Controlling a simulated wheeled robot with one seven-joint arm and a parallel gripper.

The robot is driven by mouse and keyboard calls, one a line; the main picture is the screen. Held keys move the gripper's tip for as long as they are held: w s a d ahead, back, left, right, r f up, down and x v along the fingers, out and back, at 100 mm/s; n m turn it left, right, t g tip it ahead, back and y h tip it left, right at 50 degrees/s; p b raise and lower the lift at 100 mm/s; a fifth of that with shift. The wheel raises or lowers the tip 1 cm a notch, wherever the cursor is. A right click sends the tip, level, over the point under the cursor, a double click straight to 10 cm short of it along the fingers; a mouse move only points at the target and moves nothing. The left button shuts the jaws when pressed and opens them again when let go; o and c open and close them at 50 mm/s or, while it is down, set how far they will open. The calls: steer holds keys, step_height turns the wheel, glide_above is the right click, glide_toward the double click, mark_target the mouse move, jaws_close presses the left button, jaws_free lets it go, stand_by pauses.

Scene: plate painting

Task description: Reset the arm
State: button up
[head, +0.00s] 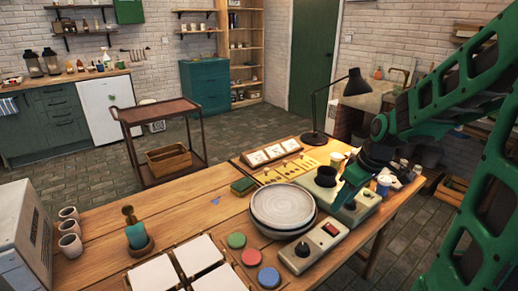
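My green arm comes in from the right edge and bends down over the right part of the wooden table (110,222). My gripper (348,188) hangs low, close above or beside a grey-green box (362,204) that holds a black cup. I cannot tell whether they touch. I see no object held, and the fingers are too small and dark to tell open from shut.
A control box (311,246), black lamp (340,102), small bottles and cups (383,186) stand close around the gripper. A cart (165,110) stands behind.

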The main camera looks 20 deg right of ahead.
steer(key=s+r+m+g, duration=0.1)
steer(key=s+m, duration=0.4)
steer(key=s, duration=0.5)
steer(key=s+d+r+m+g+h, duration=0.1)
steer(key=s+m, duration=0.4)
steer(key=s, duration=0.6)
steer(key=shift+s+r+m+g, duration=0.2)
steer(key=shift+r+m+g, duration=0.2)
steer(key=shift+r+g, duration=0.4)
steer(key=shift+w+f, duration=0.2)
steer(key=shift+w, duration=0.45)
